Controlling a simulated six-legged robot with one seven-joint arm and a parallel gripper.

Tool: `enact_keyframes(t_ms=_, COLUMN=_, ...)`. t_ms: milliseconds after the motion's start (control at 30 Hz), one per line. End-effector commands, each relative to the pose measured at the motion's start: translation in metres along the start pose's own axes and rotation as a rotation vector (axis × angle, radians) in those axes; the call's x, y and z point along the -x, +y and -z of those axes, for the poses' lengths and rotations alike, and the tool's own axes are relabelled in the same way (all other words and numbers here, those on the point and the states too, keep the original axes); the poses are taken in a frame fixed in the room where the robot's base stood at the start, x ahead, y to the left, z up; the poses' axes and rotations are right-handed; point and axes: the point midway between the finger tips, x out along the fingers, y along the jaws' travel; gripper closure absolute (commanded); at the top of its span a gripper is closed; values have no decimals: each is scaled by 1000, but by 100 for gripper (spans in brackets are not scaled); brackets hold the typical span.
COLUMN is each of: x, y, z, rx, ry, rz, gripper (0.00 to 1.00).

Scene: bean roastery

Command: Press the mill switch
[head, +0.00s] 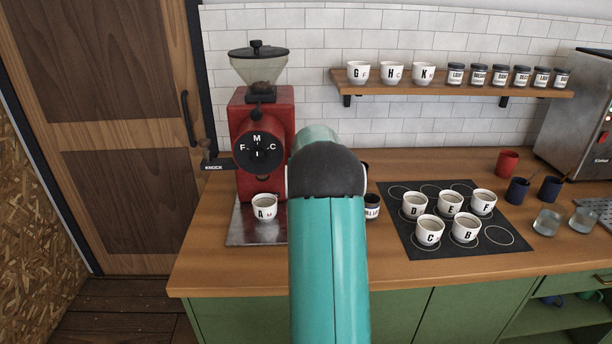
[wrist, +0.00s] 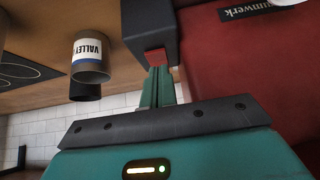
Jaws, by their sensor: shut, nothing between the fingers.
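The red coffee mill (head: 247,184) stands at the left end of the wooden counter, with a clear hopper on top and a black dial in front. In the wrist view its red side (wrist: 235,55) fills the right. A dark box (wrist: 148,25) sits against that side, with a small red switch (wrist: 155,57) on its near face. My gripper (wrist: 156,72) is shut and empty, its fingertips right at the red switch; I cannot tell whether they touch it. In the head view my arm hides the gripper and the switch.
Cup A (head: 264,207) stands on the mill's metal tray (head: 244,230). A Valley-labelled tin (wrist: 89,55) is close beside my fingers in the wrist view. Several cups stand on a black mat (head: 410,244) to the right. A shelf (head: 440,89) hangs above.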

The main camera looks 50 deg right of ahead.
Motion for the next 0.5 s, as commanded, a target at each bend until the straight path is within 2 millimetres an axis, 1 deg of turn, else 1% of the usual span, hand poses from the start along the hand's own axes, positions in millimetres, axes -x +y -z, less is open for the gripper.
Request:
enact_keyframes(t_ms=167, x=16, y=-5, z=9, rx=2, ry=4, rz=1, gripper=100)
enact_keyframes(t_ms=300, x=41, y=-11, z=21, rx=4, ry=5, rz=3, gripper=100)
enact_keyframes(t_ms=500, x=80, y=-10, z=8, rx=2, ry=2, rz=2, gripper=100)
